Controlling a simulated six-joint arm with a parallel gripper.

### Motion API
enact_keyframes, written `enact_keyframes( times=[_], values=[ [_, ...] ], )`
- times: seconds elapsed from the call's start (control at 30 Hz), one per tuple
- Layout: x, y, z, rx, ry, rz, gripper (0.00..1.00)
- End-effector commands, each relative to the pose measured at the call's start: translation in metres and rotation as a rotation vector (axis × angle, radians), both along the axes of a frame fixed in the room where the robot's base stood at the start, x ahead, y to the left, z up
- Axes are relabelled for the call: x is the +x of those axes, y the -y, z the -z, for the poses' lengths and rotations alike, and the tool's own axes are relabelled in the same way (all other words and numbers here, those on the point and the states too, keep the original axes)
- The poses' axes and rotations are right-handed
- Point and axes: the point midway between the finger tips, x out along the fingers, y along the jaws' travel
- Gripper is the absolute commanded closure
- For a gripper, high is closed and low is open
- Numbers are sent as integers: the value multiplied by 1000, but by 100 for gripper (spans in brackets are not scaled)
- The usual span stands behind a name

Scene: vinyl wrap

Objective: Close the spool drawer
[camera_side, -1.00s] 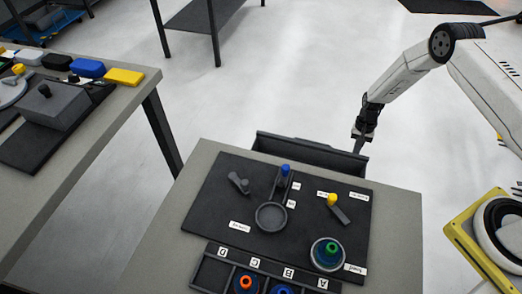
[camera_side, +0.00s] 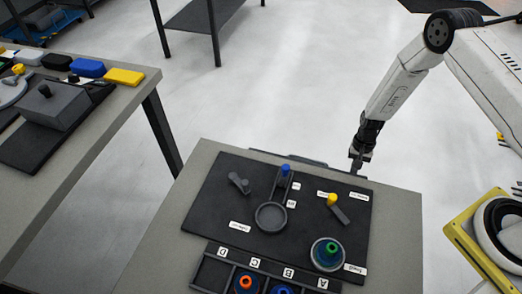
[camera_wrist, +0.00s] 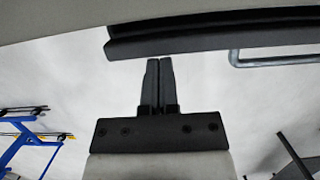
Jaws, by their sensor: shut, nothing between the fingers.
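The spool drawer (camera_side: 300,159) is dark grey and sits under the far edge of the workbench. Only a thin dark strip of it shows past the edge in the side view. In the wrist view its dark front (camera_wrist: 215,32) runs across the top right. My gripper (camera_side: 357,172) is at the far edge of the bench, by the right end of that strip. In the wrist view my gripper (camera_wrist: 159,62) has its two fingers together, empty, with the tips close to the drawer front. I cannot tell whether they touch it.
The workbench (camera_side: 398,225) carries a dark panel (camera_side: 215,205) with a yellow-knobbed lever (camera_side: 335,204), a blue knob (camera_side: 286,169), a green-centred spool (camera_side: 328,252) and a lettered tray (camera_side: 205,270). A second table (camera_side: 95,135) stands left. Open floor lies beyond the bench.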

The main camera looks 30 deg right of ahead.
Motion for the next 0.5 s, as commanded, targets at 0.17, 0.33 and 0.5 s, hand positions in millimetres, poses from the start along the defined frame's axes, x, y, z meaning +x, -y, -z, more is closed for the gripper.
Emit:
enact_keyframes(
  times=[0.17, 0.33, 0.5],
  values=[
    [0, 0, 0, 0, 0, 0, 100],
    [3, 3, 0, 0, 0, 1, 100],
    [10, 10, 0, 0, 2, 2, 100]
  ],
)
